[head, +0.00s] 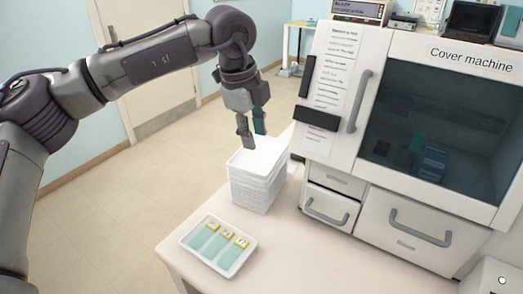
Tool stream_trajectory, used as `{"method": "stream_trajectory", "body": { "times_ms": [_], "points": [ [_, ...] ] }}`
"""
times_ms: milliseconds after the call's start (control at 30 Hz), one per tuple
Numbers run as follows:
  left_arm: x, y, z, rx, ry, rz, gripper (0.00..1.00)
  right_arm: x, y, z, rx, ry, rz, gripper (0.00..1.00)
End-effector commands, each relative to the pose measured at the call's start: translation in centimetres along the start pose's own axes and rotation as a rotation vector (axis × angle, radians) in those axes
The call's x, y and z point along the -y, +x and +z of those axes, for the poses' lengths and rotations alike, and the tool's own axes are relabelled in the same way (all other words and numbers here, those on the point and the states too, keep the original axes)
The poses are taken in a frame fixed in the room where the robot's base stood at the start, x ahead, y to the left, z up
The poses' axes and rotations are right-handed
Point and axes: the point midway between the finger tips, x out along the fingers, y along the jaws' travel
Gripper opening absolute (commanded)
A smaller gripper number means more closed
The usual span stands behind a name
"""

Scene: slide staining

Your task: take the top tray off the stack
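A stack of white trays (256,190) stands on the table, left of the cover machine. The top tray (262,156) is empty as far as I can see. My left gripper (252,140) hangs above the far left part of the stack, pointing down. Its two fingers are apart, with nothing seen between them. The fingertips overlap the top tray's far rim in the picture, and I cannot tell whether they touch it. My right gripper is not in view.
A white tray with several glass slides (213,243) lies on the table (290,262) in front of the stack. The cover machine (440,110), with drawers and handles, stands close on the right. Open floor lies to the left.

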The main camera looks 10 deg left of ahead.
Motion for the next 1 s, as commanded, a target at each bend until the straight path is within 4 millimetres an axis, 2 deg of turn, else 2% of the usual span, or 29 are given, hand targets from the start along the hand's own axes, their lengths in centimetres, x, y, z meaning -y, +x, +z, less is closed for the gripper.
{"method": "stream_trajectory", "body": {
  "times_ms": [67,167,500,767,933,1000],
  "points": [
    [0.0,-1.2,1.8,0.065,-0.054,0.002,0.37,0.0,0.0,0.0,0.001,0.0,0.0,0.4],
    [-0.2,-0.9,2.8,0.096,-0.081,0.01,0.37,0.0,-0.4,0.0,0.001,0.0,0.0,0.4],
    [-0.3,5.2,3.3,0.095,-0.079,0.011,0.37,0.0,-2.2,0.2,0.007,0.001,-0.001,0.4],
    [-0.3,7.2,3.4,0.094,-0.076,0.009,0.37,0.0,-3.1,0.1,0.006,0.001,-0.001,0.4],
    [-0.7,9.5,3.4,0.093,-0.076,0.012,0.37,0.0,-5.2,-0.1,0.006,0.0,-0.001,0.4],
    [-0.6,10.7,3.6,0.093,-0.078,0.01,0.37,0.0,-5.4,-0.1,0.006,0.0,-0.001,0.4]
  ]
}}
